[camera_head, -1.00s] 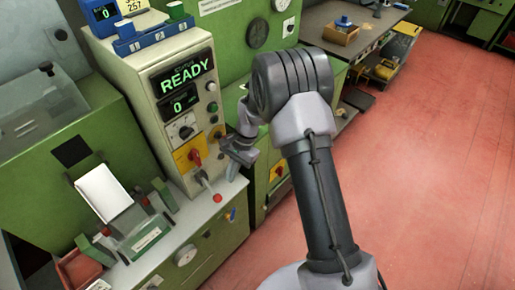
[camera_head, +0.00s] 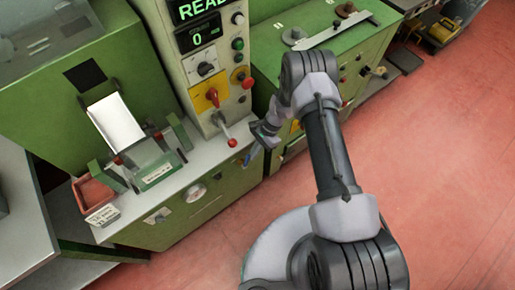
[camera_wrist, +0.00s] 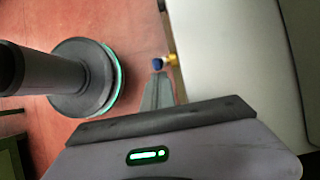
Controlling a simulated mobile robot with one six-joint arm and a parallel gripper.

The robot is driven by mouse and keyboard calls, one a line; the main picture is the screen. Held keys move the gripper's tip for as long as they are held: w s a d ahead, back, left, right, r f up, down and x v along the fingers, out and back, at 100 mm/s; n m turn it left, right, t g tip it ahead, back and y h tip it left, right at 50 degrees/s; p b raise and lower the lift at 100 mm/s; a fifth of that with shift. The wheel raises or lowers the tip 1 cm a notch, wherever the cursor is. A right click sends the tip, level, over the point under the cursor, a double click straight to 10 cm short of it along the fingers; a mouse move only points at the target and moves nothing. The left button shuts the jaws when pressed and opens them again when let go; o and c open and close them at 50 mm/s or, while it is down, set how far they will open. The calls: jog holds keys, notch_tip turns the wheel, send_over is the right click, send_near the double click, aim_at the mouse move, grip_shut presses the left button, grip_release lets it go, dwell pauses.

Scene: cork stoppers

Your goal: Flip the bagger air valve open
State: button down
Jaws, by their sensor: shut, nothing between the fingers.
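The air valve shows in the wrist view as a blue handle (camera_wrist: 158,64) on a brass-yellow fitting (camera_wrist: 172,59), at the edge of a pale panel. Its handle angle is hard to tell. In the head view, a small blue part (camera_head: 251,155) shows below my gripper at the cabinet's right front corner. My gripper (camera_wrist: 160,78) is shut and empty, and its fingertips appear just short of the blue handle; contact cannot be told. In the head view my gripper (camera_head: 262,138) is beside the cabinet corner, partly hidden by its own wrist.
The control box carries a red switch on a yellow plate (camera_head: 211,98) and a red-ball lever (camera_head: 231,142) close left of my gripper. A green machine (camera_head: 325,45) stands behind my arm. The red floor (camera_head: 440,170) is clear on the right.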

dwell(0.3)
jog(key=shift+s+a+r, duration=0.55)
jog(key=shift+a, duration=0.25)
